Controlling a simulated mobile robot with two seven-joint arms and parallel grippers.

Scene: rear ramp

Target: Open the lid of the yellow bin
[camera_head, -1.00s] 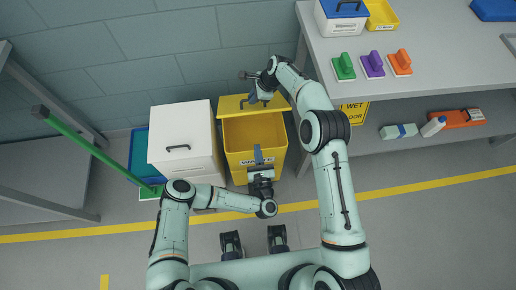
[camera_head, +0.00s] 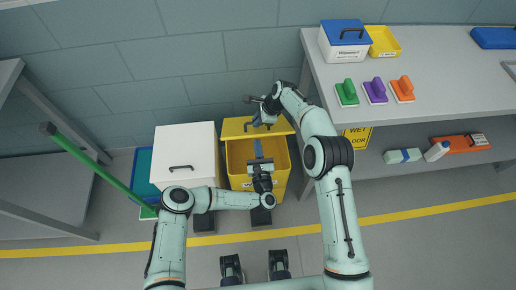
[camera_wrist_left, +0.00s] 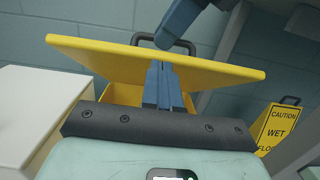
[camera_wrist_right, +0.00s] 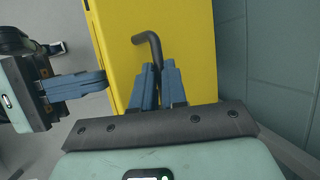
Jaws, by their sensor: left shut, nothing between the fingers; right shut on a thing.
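The yellow bin (camera_head: 236,155) stands on the floor with its open top facing me. Its yellow lid (camera_head: 233,128) is raised and tilted up at the back, toward the wall. My right gripper (camera_head: 260,118) is at the lid and shut on its dark handle (camera_wrist_right: 152,46), which shows bent above the fingers in the right wrist view. My left gripper (camera_head: 258,143) is shut and empty, over the bin's opening. In the left wrist view its fingers (camera_wrist_left: 163,68) point at the lid (camera_wrist_left: 100,52); I cannot tell if they touch it.
A white bin (camera_head: 184,150) stands close on the left, with a blue bin (camera_head: 144,180) and a green pole (camera_head: 95,165) beyond. A shelf table (camera_head: 440,70) is on the right, with a yellow wet-floor sign (camera_head: 357,137) by it. The wall (camera_head: 190,60) is close behind.

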